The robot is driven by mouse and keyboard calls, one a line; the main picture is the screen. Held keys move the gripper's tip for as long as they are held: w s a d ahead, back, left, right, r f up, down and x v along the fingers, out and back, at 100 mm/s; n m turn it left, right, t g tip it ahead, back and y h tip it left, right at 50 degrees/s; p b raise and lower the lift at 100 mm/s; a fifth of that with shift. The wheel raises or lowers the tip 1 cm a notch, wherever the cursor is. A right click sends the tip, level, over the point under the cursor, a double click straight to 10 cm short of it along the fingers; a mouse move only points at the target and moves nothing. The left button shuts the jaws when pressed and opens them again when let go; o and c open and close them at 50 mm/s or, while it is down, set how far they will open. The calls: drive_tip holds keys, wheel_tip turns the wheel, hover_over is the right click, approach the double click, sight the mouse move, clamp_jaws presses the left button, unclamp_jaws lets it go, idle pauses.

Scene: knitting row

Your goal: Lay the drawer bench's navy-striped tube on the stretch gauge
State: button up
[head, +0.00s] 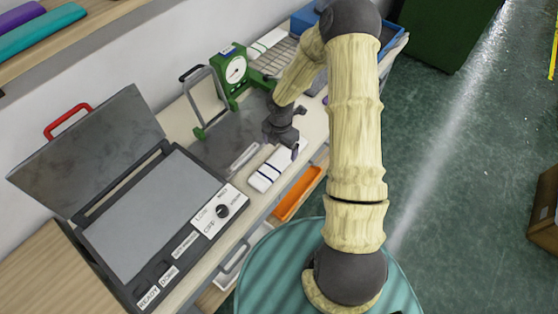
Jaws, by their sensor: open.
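A white tube with navy stripes (268,175) lies near the front edge of the bench (313,122), its long side slanting up to the right. My gripper (293,146) is open above the tube's far right end, and its fingers partly cover that end. I cannot tell whether they touch it. A green device with a round white dial (236,70), which looks like the stretch gauge, stands farther back. A second white striped piece (266,43) lies behind it.
A press with a raised lid (92,150) and control panel (220,211) stands at left. A grey handled frame (205,98) stands beside the dial device. An orange drawer (298,194) sticks out below the bench. A blue bin (390,38) is at the back right.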

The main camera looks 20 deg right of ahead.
sight(280, 158)
drive_tip(key=shift+f+p, duration=0.6)
drive_tip(key=shift+f, duration=2)
drive_tip(key=c, duration=1.1)
drive_tip(key=shift+o, duration=0.2)
drive_tip(key=shift+r, duration=0.15)
wheel_tip(280, 158, up, 10)
drive_tip(key=shift+b, duration=0.4)
drive_tip(key=shift+s, duration=0.1)
